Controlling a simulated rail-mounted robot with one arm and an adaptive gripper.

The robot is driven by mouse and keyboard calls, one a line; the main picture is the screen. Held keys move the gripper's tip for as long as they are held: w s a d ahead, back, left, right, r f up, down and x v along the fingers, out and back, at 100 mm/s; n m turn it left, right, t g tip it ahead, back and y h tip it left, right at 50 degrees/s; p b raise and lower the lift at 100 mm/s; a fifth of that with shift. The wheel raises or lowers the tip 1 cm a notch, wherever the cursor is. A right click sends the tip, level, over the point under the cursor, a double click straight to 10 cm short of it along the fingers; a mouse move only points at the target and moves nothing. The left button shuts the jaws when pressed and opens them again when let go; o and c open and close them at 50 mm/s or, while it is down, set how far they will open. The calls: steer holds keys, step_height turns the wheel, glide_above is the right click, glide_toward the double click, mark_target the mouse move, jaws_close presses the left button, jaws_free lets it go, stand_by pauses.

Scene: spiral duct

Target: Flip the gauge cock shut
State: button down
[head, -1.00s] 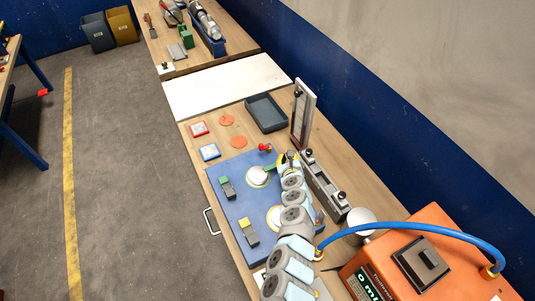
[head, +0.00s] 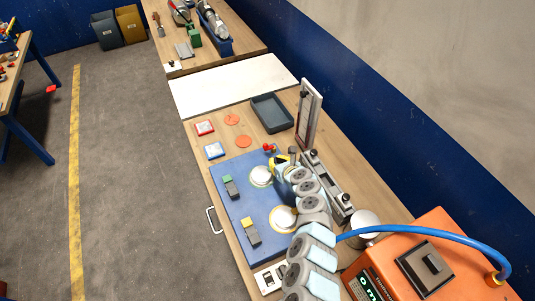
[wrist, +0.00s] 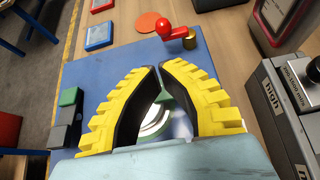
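The gauge cock, a small red lever with a ball end on a brass body, stands past my fingertips in the wrist view (wrist: 176,33). In the head view its red handle (head: 268,148) shows at the far edge of the blue board (head: 228,181). My gripper (wrist: 159,66) has yellow ribbed fingers with dark inner pads. In the head view my gripper (head: 279,163) is just nearer than the cock.
A white round disc (head: 261,176) and a green piece (wrist: 178,100) lie below my fingers. Grey blocks with green (head: 229,186) and yellow (head: 250,231) tops sit on the board. A grey fixture (head: 328,188) and upright frame (head: 308,112) stand at the right. A dark tray (head: 271,113) lies beyond.

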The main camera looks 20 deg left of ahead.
mark_target(266, 150)
steer(key=shift+b+x, duration=0.7)
steer(key=shift+x, duration=0.3)
steer(key=shift+w+a+f+b, duration=0.25)
steer(key=shift+a+f+b, duration=0.1)
steer(key=shift+b, duration=0.1)
steer(key=shift+w+a+f+b, duration=0.15)
steer(key=shift+w+a+b, duration=0.15)
steer(key=shift+w+b, duration=0.15)
steer(key=shift+b+x, duration=0.85)
steer(key=shift+x, duration=0.05)
steer(key=b+x, duration=0.2)
steer(key=shift+w+a+f+b, duration=0.1)
steer(key=shift+f+b, duration=0.2)
steer(key=shift+b, duration=0.1)
steer(key=shift+w+a, duration=0.2)
steer(key=shift+a, duration=0.05)
steer(key=shift+w+d+r, duration=0.1)
steer(key=shift+w+r, duration=0.05)
steer(key=shift+r, duration=0.05)
